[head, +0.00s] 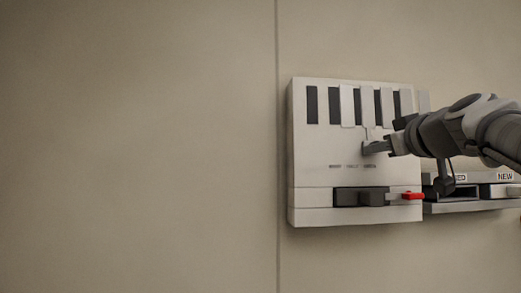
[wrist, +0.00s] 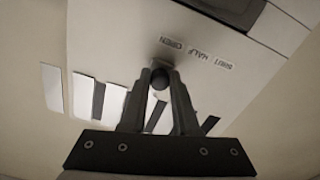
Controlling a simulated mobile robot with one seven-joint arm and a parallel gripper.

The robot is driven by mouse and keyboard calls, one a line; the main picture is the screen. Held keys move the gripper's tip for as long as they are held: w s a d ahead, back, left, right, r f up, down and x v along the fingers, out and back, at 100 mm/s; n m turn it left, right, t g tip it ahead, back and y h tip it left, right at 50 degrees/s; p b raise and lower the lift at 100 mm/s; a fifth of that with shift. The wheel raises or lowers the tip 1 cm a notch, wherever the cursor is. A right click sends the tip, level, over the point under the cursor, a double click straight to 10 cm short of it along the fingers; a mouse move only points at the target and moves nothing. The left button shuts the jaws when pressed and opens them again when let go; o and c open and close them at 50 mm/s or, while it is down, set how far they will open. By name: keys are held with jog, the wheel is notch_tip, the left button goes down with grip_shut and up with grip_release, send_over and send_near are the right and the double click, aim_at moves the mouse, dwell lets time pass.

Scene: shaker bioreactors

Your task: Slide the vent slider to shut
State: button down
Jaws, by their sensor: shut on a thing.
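A pale wall unit (head: 310,150) carries a vent with dark slots (head: 312,105) and a slider plate of white slats (head: 346,105). The slots show dark between the slats, and one slat sticks out past the unit's right edge. My gripper (head: 369,148) is shut on the slider's dark round knob (wrist: 159,79), below the vent. In the wrist view the labels OPEN (wrist: 173,42), HALF (wrist: 199,54) and SHUT (wrist: 223,66) run in a row. The knob lines up with OPEN.
Below the vent is a dark block (head: 358,196) with a red-tipped handle (head: 412,196) at the unit's lower right. A shelf (head: 470,207) with a NEW label (head: 504,177) lies under my arm. The wall left of the unit is bare.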

jog(key=a, duration=0.8)
jog(key=shift+s+a, duration=0.15)
jog(key=c, duration=0.7)
grip_release()
jog(key=shift+a, duration=0.2)
jog(key=shift+o, duration=0.2)
jog(key=shift+d, duration=0.1)
jog(key=shift+s, duration=0.1)
